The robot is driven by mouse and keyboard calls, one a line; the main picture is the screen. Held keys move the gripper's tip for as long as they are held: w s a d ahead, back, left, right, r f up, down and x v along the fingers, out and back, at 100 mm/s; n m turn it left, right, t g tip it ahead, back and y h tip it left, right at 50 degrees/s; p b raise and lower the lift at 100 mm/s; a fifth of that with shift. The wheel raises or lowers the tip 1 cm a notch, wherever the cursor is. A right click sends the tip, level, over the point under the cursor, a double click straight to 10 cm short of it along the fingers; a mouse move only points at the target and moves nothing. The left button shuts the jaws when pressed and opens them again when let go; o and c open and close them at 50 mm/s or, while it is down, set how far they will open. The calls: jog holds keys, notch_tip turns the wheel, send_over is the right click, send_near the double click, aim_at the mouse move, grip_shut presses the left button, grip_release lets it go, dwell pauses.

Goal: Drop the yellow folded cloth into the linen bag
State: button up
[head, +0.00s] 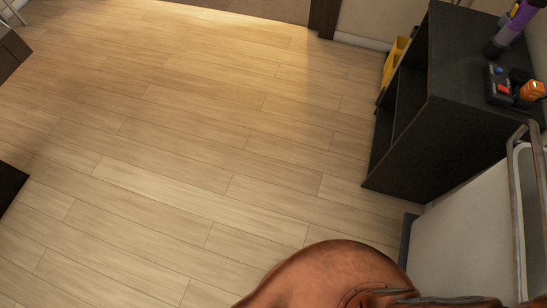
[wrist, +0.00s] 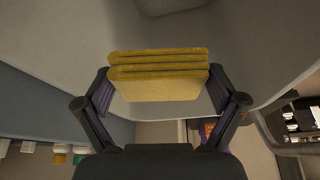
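The yellow folded cloth (wrist: 158,85) shows in the wrist view, its several layers stacked between the two fingers of my gripper (wrist: 160,90). The fingers press on its left and right ends, and it is held up with nothing visible under it. A pale grey-white surface (wrist: 70,30) curves behind the cloth; it may be the linen bag. In the head view a pale, metal-railed body (head: 462,235) at the lower right may be the same thing. My gripper and the cloth are outside the head view.
A black open shelf unit (head: 405,130) stands at the right, with a purple cylinder (head: 515,25) and an orange item (head: 531,91) on top. A yellow object (head: 395,62) is behind it. The wooden floor (head: 190,130) is wide and clear. A metal rail (wrist: 268,132) is at the wrist view's right.

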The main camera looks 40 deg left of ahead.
dwell(0.3)
jog(key=v, duration=1.2)
dwell(0.3)
